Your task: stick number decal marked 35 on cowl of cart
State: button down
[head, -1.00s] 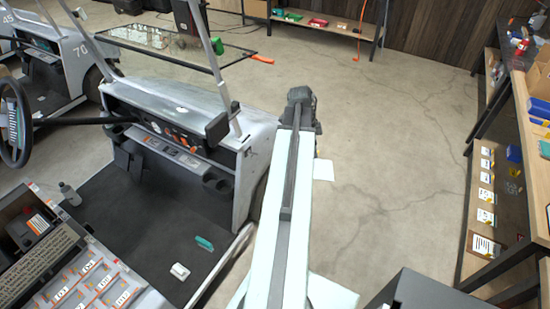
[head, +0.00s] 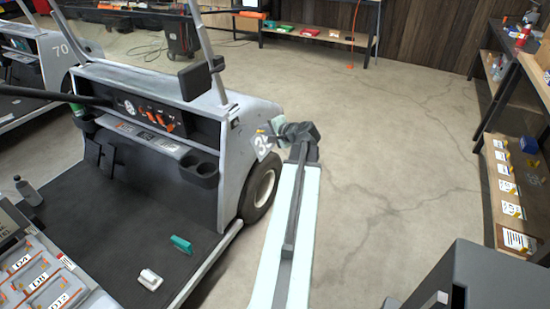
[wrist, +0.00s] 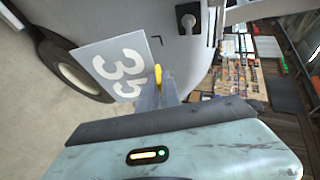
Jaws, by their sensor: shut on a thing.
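The decal (head: 262,146) is a grey sheet with a white 35, beside the cowl (head: 246,112) of the near cart, above its front wheel. My gripper (head: 272,130) is shut on the decal at its edge. In the wrist view the decal (wrist: 112,66) stands tilted in front of the pale cowl (wrist: 150,18), and my gripper's fingertips (wrist: 161,86) pinch it beside a yellow tab (wrist: 158,74). A dark corner mark (wrist: 155,38) shows on the cowl near the decal. I cannot tell whether the decal touches the cowl.
The cart's front wheel (head: 260,190) is just below the decal. A shelf rack (head: 510,160) stands at the right, with a dark box (head: 475,280) in front. Open concrete floor (head: 400,130) lies between cart and rack. Another cart marked 70 (head: 62,50) stands at the left.

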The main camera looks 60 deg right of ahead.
jog(key=d+f+t+b, duration=0.1)
jog(key=b, duration=0.2)
jog(key=d+f+m+t+h+b, duration=0.1)
jog(key=d+f+b, duration=0.1)
jog(key=b, duration=0.2)
jog(key=d+f+t+h+b, duration=0.1)
jog(key=d+f+b, duration=0.1)
jog(key=b, duration=0.1)
jog(key=shift+s+f+t+b, duration=0.2)
jog(key=shift+s+t+b, duration=0.1)
jog(key=shift+t, duration=0.1)
jog(key=shift+s+d+r+m+h+b, duration=0.3)
jog(key=shift+s+d+m+h+b, duration=0.1)
jog(key=shift+d+m, duration=0.1)
jog(key=shift+w, duration=3.9)
jog(key=shift+w, duration=0.6)
jog(key=c, duration=1.5)
grip_release()
